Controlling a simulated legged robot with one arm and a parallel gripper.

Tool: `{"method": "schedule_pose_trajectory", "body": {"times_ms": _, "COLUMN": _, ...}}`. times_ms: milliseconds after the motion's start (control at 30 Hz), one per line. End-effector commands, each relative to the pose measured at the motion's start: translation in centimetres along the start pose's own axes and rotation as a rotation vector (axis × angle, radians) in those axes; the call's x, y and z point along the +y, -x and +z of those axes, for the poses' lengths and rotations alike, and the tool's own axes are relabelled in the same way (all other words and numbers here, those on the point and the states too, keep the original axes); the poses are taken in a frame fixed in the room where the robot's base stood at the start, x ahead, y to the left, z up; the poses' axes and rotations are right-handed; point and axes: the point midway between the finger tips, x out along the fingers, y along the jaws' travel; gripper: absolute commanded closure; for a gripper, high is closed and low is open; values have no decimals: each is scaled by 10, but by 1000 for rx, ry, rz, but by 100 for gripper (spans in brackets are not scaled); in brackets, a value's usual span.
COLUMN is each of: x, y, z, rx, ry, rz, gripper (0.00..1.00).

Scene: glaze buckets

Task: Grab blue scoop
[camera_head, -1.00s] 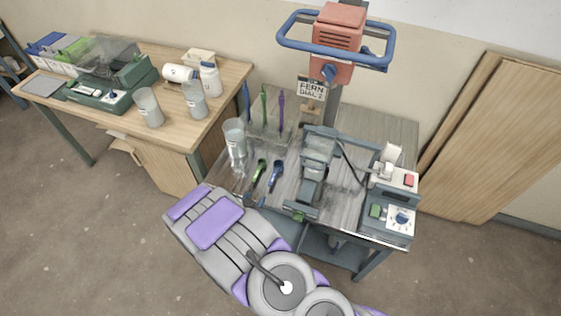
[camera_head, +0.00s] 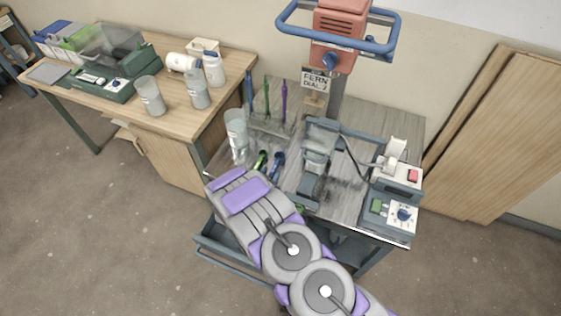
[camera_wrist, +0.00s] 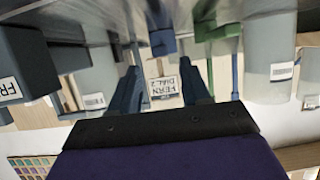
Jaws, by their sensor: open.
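The blue scoop (camera_head: 278,161) lies on the grey work table, just right of a green scoop (camera_head: 261,160). My arm hides the near ends of both in the head view. My gripper is hidden under the arm there. In the wrist view, which is upside down, my gripper (camera_wrist: 159,68) is open, with its two dark fingers apart and nothing clearly between them.
A clear cup (camera_head: 236,128) stands left of the scoops. A rack behind holds upright blue, green and purple (camera_head: 284,103) tools. A FERN DIAL 2 sign (camera_head: 315,82) stands behind. A grey-blue stand (camera_head: 314,165) is close on the right, with a control box (camera_head: 403,213) beyond.

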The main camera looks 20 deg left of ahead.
Motion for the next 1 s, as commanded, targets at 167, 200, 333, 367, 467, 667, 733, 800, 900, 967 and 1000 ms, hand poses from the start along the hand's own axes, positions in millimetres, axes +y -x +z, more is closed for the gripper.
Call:
{"method": "schedule_pose_trajectory", "body": {"times_ms": 167, "x": -2, "y": -8, "z": 3, "rx": -1, "ry": 2, "rz": 1, "gripper": 53}}
{"method": "schedule_pose_trajectory", "body": {"times_ms": 200, "x": -2, "y": -12, "z": 4, "rx": -1, "ry": 2, "rz": 2, "gripper": 53}}
{"method": "schedule_pose_trajectory", "body": {"times_ms": 333, "x": 1, "y": -29, "z": 6, "rx": -2, "ry": -2, "rz": 2, "gripper": 53}}
{"method": "schedule_pose_trajectory", "body": {"times_ms": 367, "x": 2, "y": -34, "z": 6, "rx": -2, "ry": -3, "rz": 2, "gripper": 53}}
{"method": "schedule_pose_trajectory", "body": {"times_ms": 467, "x": 5, "y": -47, "z": 6, "rx": -3, "ry": -4, "rz": 1, "gripper": 53}}
{"method": "schedule_pose_trajectory", "body": {"times_ms": 667, "x": 4, "y": -54, "z": 4, "rx": -3, "ry": -2, "rz": -1, "gripper": 53}}
{"method": "schedule_pose_trajectory", "body": {"times_ms": 733, "x": 3, "y": -54, "z": 4, "rx": -3, "ry": 0, "rz": -1, "gripper": 53}}
{"method": "schedule_pose_trajectory", "body": {"times_ms": 800, "x": 2, "y": -54, "z": 5, "rx": -3, "ry": 1, "rz": -1, "gripper": 57}}
{"method": "schedule_pose_trajectory", "body": {"times_ms": 900, "x": 0, "y": -54, "z": 5, "rx": -2, "ry": 3, "rz": 0, "gripper": 67}}
{"method": "schedule_pose_trajectory", "body": {"times_ms": 967, "x": 0, "y": -54, "z": 5, "rx": -2, "ry": 3, "rz": 0, "gripper": 72}}
{"method": "schedule_pose_trajectory", "body": {"times_ms": 1000, "x": 0, "y": -54, "z": 5, "rx": -2, "ry": 3, "rz": 0, "gripper": 76}}
